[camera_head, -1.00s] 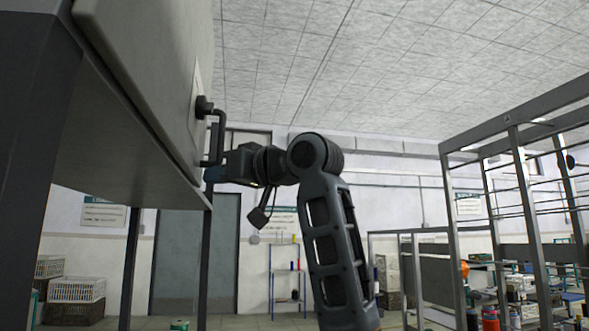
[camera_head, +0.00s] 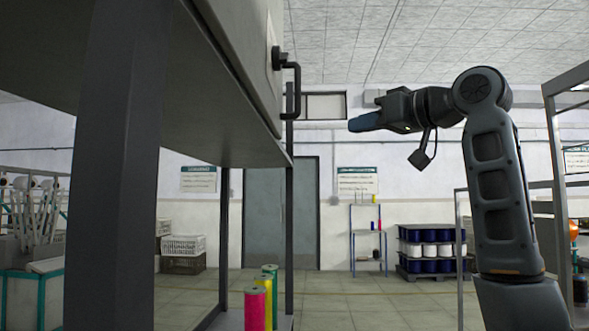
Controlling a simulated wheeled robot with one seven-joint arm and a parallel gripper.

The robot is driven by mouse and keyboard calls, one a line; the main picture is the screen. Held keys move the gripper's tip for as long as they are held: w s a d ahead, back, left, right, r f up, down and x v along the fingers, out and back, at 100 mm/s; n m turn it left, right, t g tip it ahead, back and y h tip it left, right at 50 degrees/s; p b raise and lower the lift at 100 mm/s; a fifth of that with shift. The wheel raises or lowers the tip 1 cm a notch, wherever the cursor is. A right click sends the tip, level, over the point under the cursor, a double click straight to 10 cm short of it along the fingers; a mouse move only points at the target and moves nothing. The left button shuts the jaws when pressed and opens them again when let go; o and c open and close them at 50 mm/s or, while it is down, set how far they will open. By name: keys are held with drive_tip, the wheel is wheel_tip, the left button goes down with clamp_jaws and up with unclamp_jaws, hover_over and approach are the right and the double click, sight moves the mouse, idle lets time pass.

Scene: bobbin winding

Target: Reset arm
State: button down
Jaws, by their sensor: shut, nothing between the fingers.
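My arm rises at the right of the head view and bends left at its elbow. My gripper (camera_head: 364,123) points left at the end of the arm, level with the cabinet's lower part. Its fingers are together and hold nothing. It is apart from the black handle (camera_head: 291,85) on the grey cabinet (camera_head: 240,45), with a clear gap between them. The cabinet's door looks closed from this side.
The cabinet's dark post (camera_head: 118,180) stands close at the left. Pink, yellow and green bobbins (camera_head: 256,306) stand below the cabinet. A small shelf (camera_head: 367,235) and stacked spools (camera_head: 430,248) are farther back. A metal frame (camera_head: 556,180) stands close right of my arm.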

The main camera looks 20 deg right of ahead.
drive_tip(key=w+a+f+m+h, duration=0.1)
drive_tip(key=w+f+m, duration=0.1)
drive_tip(key=f, duration=1.1)
drive_tip(key=w+a+f+m+h, duration=0.1)
drive_tip(key=w+f+m, duration=0.1)
drive_tip(key=f, duration=1.1)
drive_tip(key=s+a+f+m+h, duration=0.1)
drive_tip(key=s+a+f, duration=0.1)
drive_tip(key=s+f, duration=0.6)
drive_tip(key=s+a+f+m+h, duration=0.1)
drive_tip(key=s+a+f, duration=0.2)
drive_tip(key=f, duration=0.8)
drive_tip(key=s+a+f+m+h, duration=0.1)
drive_tip(key=s+a+f, duration=0.1)
drive_tip(key=s+f, duration=0.6)
drive_tip(key=s+a+f+g+h, duration=0.1)
drive_tip(key=s+a+f, duration=0.2)
drive_tip(key=s+f, duration=0.55)
drive_tip(key=s+a+r+n, duration=0.1)
drive_tip(key=s+r+n, duration=0.1)
drive_tip(key=s, duration=1)
drive_tip(key=s+a+r+n+g, duration=0.1)
drive_tip(key=s+a+r, duration=0.1)
drive_tip(key=s, duration=1)
drive_tip(key=shift+s+a+n+y, duration=0.15)
drive_tip(key=shift+s+n+y, duration=0.05)
drive_tip(key=shift+n+y, duration=0.2)
